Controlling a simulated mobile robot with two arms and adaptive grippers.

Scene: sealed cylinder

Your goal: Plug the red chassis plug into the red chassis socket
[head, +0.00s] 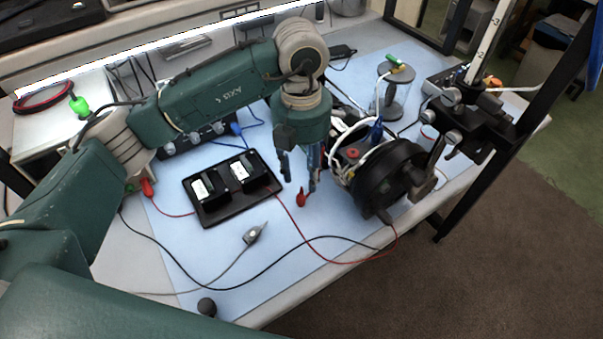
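A small red plug (301,199) shows above the blue mat, just below and between the fingertips of my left gripper (298,180). The gripper points down with its two fingers apart. I see no finger closed on the plug. A red round part (353,153) sits on the apparatus with a black wheel, right of the gripper; I cannot tell whether it is the red chassis socket. Another red plug (148,187) is at the left by the power box, with a red lead (172,212) from it. My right gripper is not in view.
A black tray (218,215) with two dark modules lies left of the gripper. The black wheel (385,180) stands close on the right. Black and red leads and a grey probe (254,234) cross the front of the mat.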

